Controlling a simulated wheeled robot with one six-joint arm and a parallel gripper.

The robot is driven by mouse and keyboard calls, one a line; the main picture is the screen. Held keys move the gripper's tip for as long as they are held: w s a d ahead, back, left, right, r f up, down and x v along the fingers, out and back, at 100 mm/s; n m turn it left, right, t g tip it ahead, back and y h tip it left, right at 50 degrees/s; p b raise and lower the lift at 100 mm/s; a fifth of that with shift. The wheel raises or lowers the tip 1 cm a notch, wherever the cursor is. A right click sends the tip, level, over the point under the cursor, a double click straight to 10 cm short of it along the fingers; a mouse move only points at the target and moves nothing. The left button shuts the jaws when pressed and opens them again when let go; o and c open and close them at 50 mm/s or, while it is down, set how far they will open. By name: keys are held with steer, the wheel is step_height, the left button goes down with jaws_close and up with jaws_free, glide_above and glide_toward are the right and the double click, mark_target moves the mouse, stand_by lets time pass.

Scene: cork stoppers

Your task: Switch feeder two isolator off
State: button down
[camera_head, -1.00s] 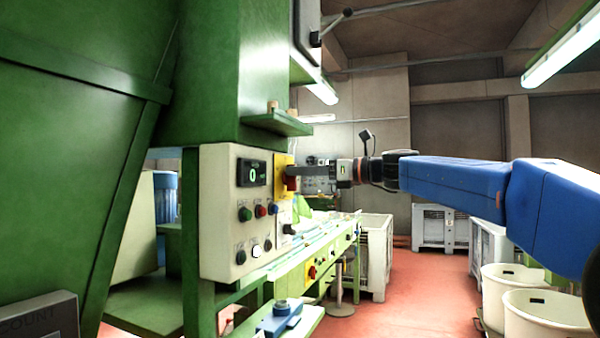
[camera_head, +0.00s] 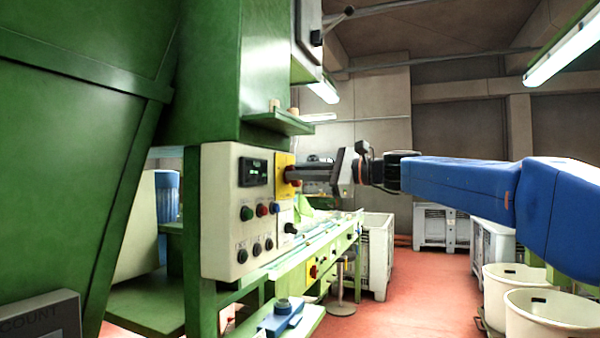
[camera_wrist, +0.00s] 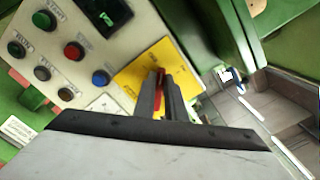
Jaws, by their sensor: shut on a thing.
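The isolator is a red handle on a yellow plate (camera_head: 283,161) at the right side of the cream control panel (camera_head: 222,200). My gripper (camera_head: 292,174) reaches in from the right and is shut on the red handle. The wrist view shows the red handle (camera_wrist: 161,78) between the two dark fingers (camera_wrist: 160,92), in front of the yellow plate (camera_wrist: 140,72). The fingers hide much of the handle. The feeder label cannot be read.
A dark display (camera_head: 254,172) and several push buttons and knobs sit on the panel left of and below the isolator. A green shelf (camera_head: 280,123) juts out just above my gripper. A green conveyor bench (camera_head: 320,255) runs below.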

steer(key=n, duration=0.3)
steer(key=f+n, duration=0.1)
steer(key=n, duration=0.4)
steer(key=shift+s+a+f+n, duration=0.1)
steer(key=shift+s+f+n, duration=0.05)
steer(key=shift+s+n, duration=0.15)
stand_by(0.5)
steer(key=c, duration=1.8)
jaws_free()
steer(key=v, duration=1.7)
steer(key=shift+d, duration=0.25)
